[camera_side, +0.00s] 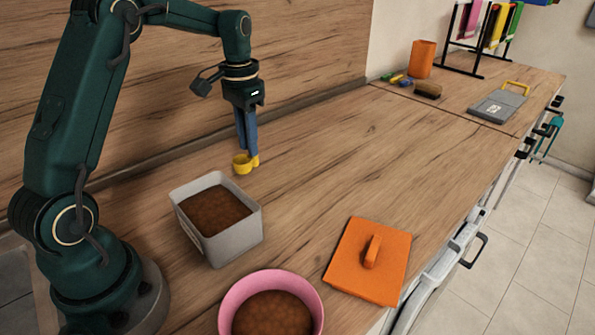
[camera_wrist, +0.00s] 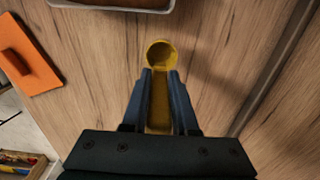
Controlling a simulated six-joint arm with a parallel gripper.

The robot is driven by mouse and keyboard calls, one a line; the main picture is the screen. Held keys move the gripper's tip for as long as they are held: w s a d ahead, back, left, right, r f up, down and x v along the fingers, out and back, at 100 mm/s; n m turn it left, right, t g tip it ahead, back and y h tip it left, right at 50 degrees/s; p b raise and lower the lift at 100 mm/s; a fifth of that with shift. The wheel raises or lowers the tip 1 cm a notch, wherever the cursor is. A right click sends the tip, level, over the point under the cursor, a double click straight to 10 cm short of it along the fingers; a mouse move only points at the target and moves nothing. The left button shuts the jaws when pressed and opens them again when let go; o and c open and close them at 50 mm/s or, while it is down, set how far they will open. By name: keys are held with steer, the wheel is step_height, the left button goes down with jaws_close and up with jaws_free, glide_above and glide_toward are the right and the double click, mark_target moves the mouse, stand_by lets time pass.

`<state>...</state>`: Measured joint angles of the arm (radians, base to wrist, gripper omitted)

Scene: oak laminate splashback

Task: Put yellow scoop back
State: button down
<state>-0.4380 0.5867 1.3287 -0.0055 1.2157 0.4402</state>
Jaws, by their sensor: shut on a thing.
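The yellow scoop (camera_side: 243,164) is held by my gripper (camera_side: 250,151), whose blue fingers are shut on its handle. In the wrist view the scoop's round cup (camera_wrist: 161,56) sticks out beyond the fingertips, with the handle running back between the fingers of my gripper (camera_wrist: 160,75). The cup looks empty in the wrist view. The scoop is over the bare worktop near the splashback, behind the grey container (camera_side: 236,242) of brown contents. I cannot tell whether the scoop touches the worktop.
A pink bowl (camera_side: 226,312) with brown contents stands at the front. An orange lid (camera_side: 345,272) with a handle lies right of it. At the back are an orange cup (camera_side: 422,59), a brown sponge (camera_side: 428,90), a grey clipboard-like item (camera_side: 497,106) and a black rack (camera_side: 479,50). The middle worktop is clear.

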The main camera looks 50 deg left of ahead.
steer(key=shift+w+d+f, duration=0.25)
steer(key=shift+f, duration=0.65)
steer(key=shift+w+d+f, duration=0.25)
steer(key=shift+w+f, duration=0.05)
steer(key=shift+f, duration=0.6)
steer(key=shift+w+d+f, duration=0.25)
steer(key=shift+f, duration=0.65)
steer(key=shift+f, duration=0.1)
steer(key=c, duration=0.7)
jaws_free()
